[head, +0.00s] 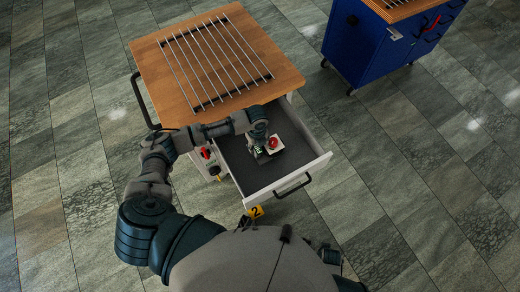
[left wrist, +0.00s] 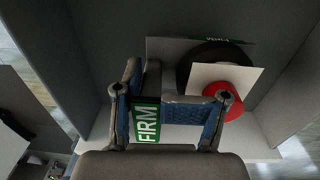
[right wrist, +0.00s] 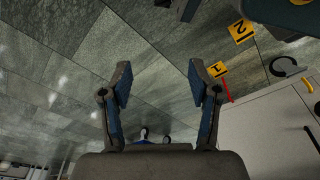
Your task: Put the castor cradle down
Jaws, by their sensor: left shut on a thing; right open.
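The castor cradle, a pale piece with a green FIRM label (left wrist: 146,122), sits between the fingers of my left gripper (left wrist: 174,100), which is shut on it. A white plate with a red round part (left wrist: 228,88) and a black ring lies just beyond the fingers; I cannot tell whether it belongs to the cradle. In the head view my left gripper (head: 258,138) is inside the open drawer (head: 298,163), with the white and red part (head: 276,144) beside it. I cannot tell whether the cradle touches the drawer floor. My right gripper (right wrist: 160,85) is open and empty above the stone floor.
The drawer belongs to a cabinet with a wooden top (head: 160,65) carrying metal bars. The drawer's grey floor has bare room to the right. A blue cabinet (head: 365,45) stands at the back right. Yellow tags numbered 2 (right wrist: 241,31) and 1 (right wrist: 218,69) show in the right wrist view.

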